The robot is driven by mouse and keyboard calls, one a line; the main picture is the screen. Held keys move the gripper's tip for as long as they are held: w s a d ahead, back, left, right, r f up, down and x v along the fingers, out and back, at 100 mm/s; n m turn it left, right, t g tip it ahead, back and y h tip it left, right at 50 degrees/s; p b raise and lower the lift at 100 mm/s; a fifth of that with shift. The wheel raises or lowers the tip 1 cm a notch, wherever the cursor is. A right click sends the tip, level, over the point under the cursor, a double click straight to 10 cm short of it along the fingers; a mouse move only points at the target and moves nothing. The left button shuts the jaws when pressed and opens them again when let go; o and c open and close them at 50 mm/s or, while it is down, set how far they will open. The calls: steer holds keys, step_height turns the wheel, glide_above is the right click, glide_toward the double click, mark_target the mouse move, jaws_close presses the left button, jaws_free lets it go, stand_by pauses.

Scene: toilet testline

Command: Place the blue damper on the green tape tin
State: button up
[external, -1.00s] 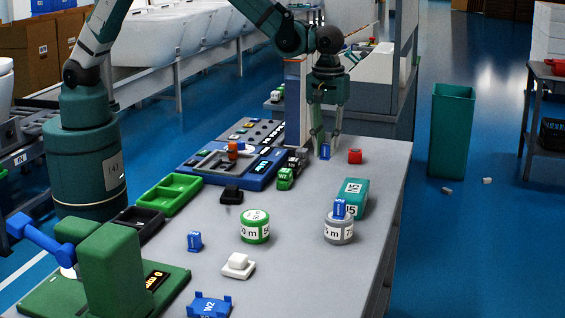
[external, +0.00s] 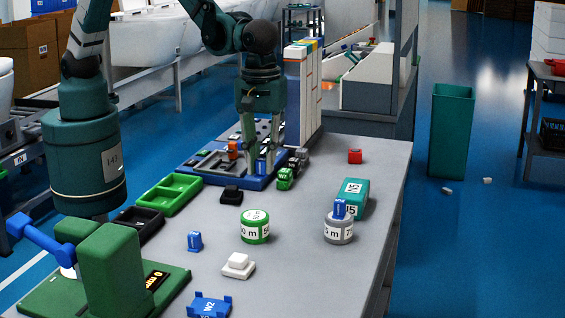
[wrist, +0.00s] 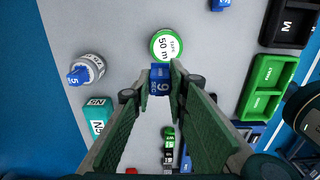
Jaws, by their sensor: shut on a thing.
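My gripper (external: 260,167) is shut on a small blue damper (wrist: 159,76), which shows between its fingertips in the wrist view. In the external view the gripper hangs over the far part of the table, in front of the blue machine tray. The green tape tin (external: 255,226), with a white label and top, stands on the table nearer the camera than the gripper. In the wrist view the tin (wrist: 167,45) appears just beyond the held damper; the damper looks apart from it, though the height gap is unclear.
Another blue damper (external: 339,209) sits on a grey tape tin (external: 338,233). One more blue damper (external: 195,241) stands on the table left of the green tin. A teal box (external: 352,194), green toy truck (external: 286,178), black block (external: 231,194) and white block (external: 238,264) stand around.

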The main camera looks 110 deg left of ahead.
steer(key=shift+s+d+r, duration=0.1)
steer(key=shift+s+d, duration=0.25)
steer(key=shift+d, duration=0.25)
steer(key=shift+s+d+r, duration=0.1)
steer(key=shift+s+d, duration=0.2)
steer(key=shift+d, duration=0.25)
steer(key=shift+f, duration=0.1)
glide_above(255, 215)
steer(key=shift+f, duration=3.05)
steer(key=shift+f, duration=0.1)
steer(key=shift+f, duration=1.8)
steer(key=shift+f, duration=0.2)
steer(key=o, duration=0.9)
steer(key=shift+c, duration=0.2)
steer(key=shift+r, duration=0.1)
